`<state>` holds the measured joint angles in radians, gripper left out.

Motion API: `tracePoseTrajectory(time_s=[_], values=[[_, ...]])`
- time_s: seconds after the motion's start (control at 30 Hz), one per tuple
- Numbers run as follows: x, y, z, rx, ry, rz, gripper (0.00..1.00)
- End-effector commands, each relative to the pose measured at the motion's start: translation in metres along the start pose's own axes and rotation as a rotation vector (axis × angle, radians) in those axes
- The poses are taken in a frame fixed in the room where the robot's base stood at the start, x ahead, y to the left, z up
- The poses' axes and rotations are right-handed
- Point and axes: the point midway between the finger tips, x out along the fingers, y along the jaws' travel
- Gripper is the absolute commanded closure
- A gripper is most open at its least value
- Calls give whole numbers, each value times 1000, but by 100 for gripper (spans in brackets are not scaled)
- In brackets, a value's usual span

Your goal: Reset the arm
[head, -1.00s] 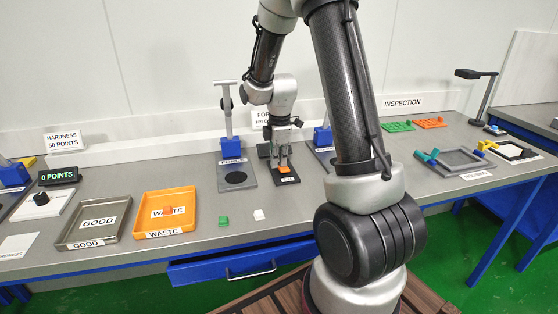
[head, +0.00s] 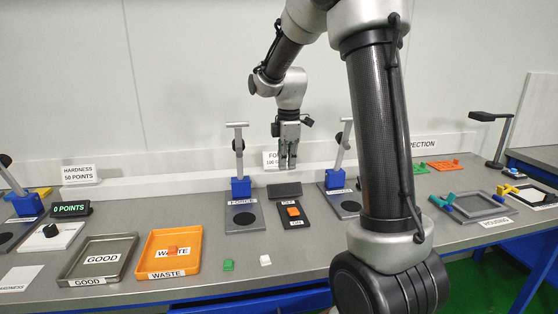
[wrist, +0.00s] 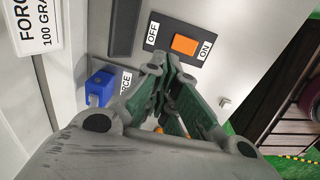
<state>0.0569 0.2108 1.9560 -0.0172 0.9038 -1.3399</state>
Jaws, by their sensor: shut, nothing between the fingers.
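My gripper (head: 288,164) hangs fingers-down above the bench near the back wall, shut and empty. It is above and apart from a black switch plate (head: 289,219) with an orange rocker switch (head: 293,211). In the wrist view my gripper (wrist: 167,72) points towards the bench, and the orange switch (wrist: 185,44) lies beyond the fingertips between the OFF and ON labels. A force press (head: 238,185) stands to the left of the switch plate, and a second press (head: 335,178) stands to its right, partly behind my arm.
An orange WASTE tray (head: 150,250) holds an orange piece, and a grey GOOD tray (head: 72,262) stands left of it. A housing fixture (head: 482,205) is at the right.

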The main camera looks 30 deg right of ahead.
Motion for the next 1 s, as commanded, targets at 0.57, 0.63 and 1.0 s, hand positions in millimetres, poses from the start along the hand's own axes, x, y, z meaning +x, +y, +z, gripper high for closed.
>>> tracePoseTrajectory(time_s=[0.57,0.63,1.0], values=[[10,-38,8,523,-32,-67,100],[4,-58,12,658,-39,-72,100],[-53,-188,33,1235,30,7,100]])
